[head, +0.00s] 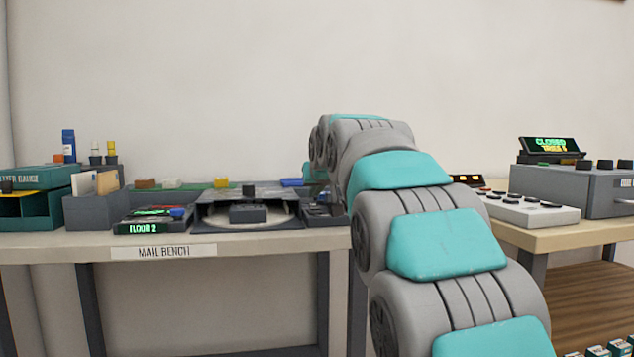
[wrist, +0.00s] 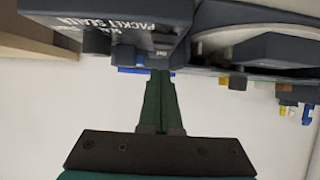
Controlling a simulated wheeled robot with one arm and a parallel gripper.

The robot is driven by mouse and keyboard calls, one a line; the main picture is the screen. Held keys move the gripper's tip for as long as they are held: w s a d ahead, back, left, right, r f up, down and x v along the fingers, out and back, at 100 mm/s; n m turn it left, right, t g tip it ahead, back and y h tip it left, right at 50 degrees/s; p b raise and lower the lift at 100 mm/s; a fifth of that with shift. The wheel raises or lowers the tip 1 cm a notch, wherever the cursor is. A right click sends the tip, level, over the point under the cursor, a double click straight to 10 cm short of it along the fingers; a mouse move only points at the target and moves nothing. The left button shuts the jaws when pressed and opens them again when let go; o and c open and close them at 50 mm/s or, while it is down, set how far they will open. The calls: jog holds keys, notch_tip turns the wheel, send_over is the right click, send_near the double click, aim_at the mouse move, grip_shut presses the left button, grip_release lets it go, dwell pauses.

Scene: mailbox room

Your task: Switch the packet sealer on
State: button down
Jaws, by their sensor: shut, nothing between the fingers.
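The packet sealer (wrist: 120,22) is a dark grey box with white "PACKET SEALER" lettering, upside down at the top of the wrist view. A small grey lever-like part (wrist: 161,42) with a tiny label sits at its right end. My gripper (wrist: 159,74) is shut and empty, its dark green fingers pointing at the sealer with the tips just by that part. I cannot tell whether they touch. In the head view a dark device (head: 322,212), apparently the sealer, is partly hidden by my arm, which also hides my fingertips.
The mail bench (head: 230,240) holds a round-topped dark unit (head: 248,212) just left of the sealer, a "FLOOR 2" display (head: 152,222) and grey letter bins (head: 95,208). At right, another table (head: 560,238) carries a white button panel (head: 530,210) and a grey box with knobs (head: 575,190).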

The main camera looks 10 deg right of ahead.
jog(key=shift+w+f, duration=0.25)
jog(key=shift+f, duration=0.6)
jog(key=shift+w+r+p, duration=0.15)
jog(key=shift+p, duration=0.45)
jog(key=shift+f+g, duration=0.3)
jog(key=shift+w+r, duration=0.1)
jog(key=shift+w, duration=0.05)
jog(key=shift+w+r+p, duration=0.25)
jog(key=shift+w+p, duration=0.3)
jog(key=shift+w, duration=0.05)
